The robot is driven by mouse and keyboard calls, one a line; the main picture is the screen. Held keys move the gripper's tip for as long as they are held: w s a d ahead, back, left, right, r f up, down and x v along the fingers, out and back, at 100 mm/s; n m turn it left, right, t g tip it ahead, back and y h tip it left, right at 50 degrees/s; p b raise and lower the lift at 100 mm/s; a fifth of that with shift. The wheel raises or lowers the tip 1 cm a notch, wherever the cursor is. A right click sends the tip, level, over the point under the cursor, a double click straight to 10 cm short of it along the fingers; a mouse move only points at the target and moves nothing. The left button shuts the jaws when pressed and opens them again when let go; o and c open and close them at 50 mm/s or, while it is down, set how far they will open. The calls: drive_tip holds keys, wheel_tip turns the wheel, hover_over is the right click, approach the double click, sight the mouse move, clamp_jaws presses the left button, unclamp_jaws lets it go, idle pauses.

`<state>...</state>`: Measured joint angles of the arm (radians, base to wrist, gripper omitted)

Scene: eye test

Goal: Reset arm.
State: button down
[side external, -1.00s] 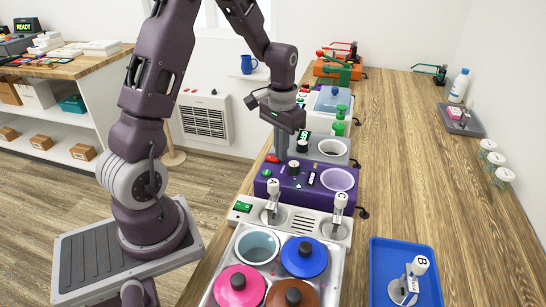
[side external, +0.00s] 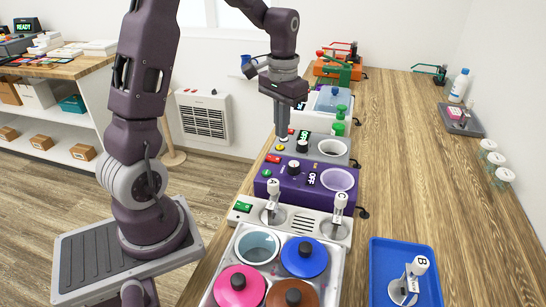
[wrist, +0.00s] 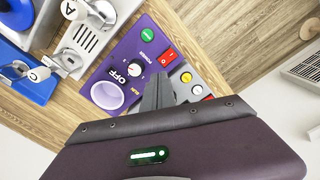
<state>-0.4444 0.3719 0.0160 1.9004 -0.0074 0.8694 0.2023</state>
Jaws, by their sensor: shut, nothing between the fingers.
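My gripper (side external: 283,137) hangs nearly upright, fingers down and together, with nothing between them. In the side view it is above the left, control end of the grey machine (side external: 340,158); I cannot tell whether the tips touch it. In the wrist view my gripper (wrist: 158,80) shows its closed fingers between the purple machine (wrist: 122,50) and yellow and white buttons (wrist: 186,77). The purple machine (side external: 275,188) carries a dial, a red switch, a round white-rimmed well and a display reading OFF.
A white unit (side external: 326,236) with levers A and C stands in front of the purple machine, near lidded pots (side external: 303,257). A blue tray (side external: 382,262) holds item B. Green-topped containers (side external: 340,112) stand behind.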

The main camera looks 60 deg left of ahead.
drive_tip(key=s+d+r+m+t, duration=0.1)
drive_tip(key=s+d+r+t, duration=0.1)
drive_tip(key=s+d+r, duration=0.35)
drive_tip(key=s+d+r+m+t, duration=0.2)
drive_tip(key=s+d+r, duration=0.3)
drive_tip(key=s+d, duration=0.5)
drive_tip(key=s+t, duration=0.1)
drive_tip(key=s, duration=0.2)
drive_tip(key=shift+s+d+r+t, duration=0.15)
drive_tip(key=shift+s+d+t, duration=0.1)
drive_tip(key=shift+t, duration=0.05)
